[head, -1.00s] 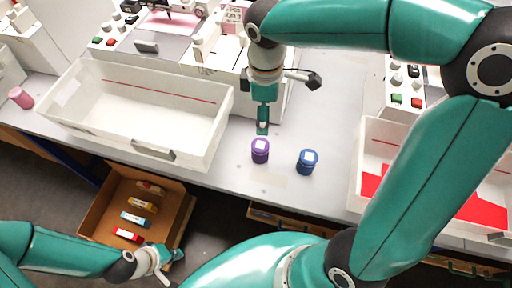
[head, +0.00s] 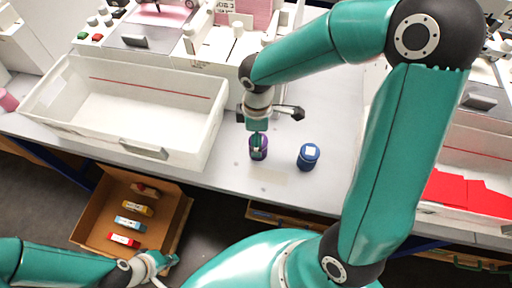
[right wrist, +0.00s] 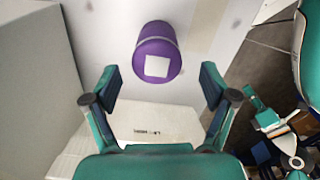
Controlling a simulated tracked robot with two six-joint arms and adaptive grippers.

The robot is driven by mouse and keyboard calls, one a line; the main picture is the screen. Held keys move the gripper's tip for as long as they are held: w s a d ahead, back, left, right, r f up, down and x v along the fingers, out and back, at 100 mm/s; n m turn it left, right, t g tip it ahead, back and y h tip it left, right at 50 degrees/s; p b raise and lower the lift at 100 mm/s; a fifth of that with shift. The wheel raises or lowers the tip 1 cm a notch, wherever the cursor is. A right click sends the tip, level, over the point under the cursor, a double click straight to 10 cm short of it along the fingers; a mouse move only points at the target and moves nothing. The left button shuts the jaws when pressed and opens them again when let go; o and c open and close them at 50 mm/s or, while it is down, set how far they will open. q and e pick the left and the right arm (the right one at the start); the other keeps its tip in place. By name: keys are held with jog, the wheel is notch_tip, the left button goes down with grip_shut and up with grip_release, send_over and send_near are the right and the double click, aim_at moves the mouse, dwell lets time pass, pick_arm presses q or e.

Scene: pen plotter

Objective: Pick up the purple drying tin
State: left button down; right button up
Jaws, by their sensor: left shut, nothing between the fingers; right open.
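The purple drying tin (head: 259,154) stands on the grey table, partly covered by my right gripper (head: 257,138) in the head view. In the right wrist view the purple tin (right wrist: 157,52), with a white square label, lies ahead of the open fingers of my right gripper (right wrist: 155,88) and between their lines. The fingers look apart from the tin. My left gripper (head: 166,262) is shut and empty at the lower left, beside the cardboard box.
A blue tin (head: 308,157) stands a little right of the purple one. A white bin (head: 140,146) is to the left, and another with red sheets (head: 465,190) is at the right. A cardboard box (head: 88,225) with several coloured packets is below the table edge.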

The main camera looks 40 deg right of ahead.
jog(key=shift+d+f, duration=0.15)
jog(key=shift+f, duration=1.25)
jog(key=shift+d+f, duration=0.1)
jog(key=shift+f, duration=1.3)
jog(key=c, duration=1.3)
jog(key=shift+r, duration=0.15)
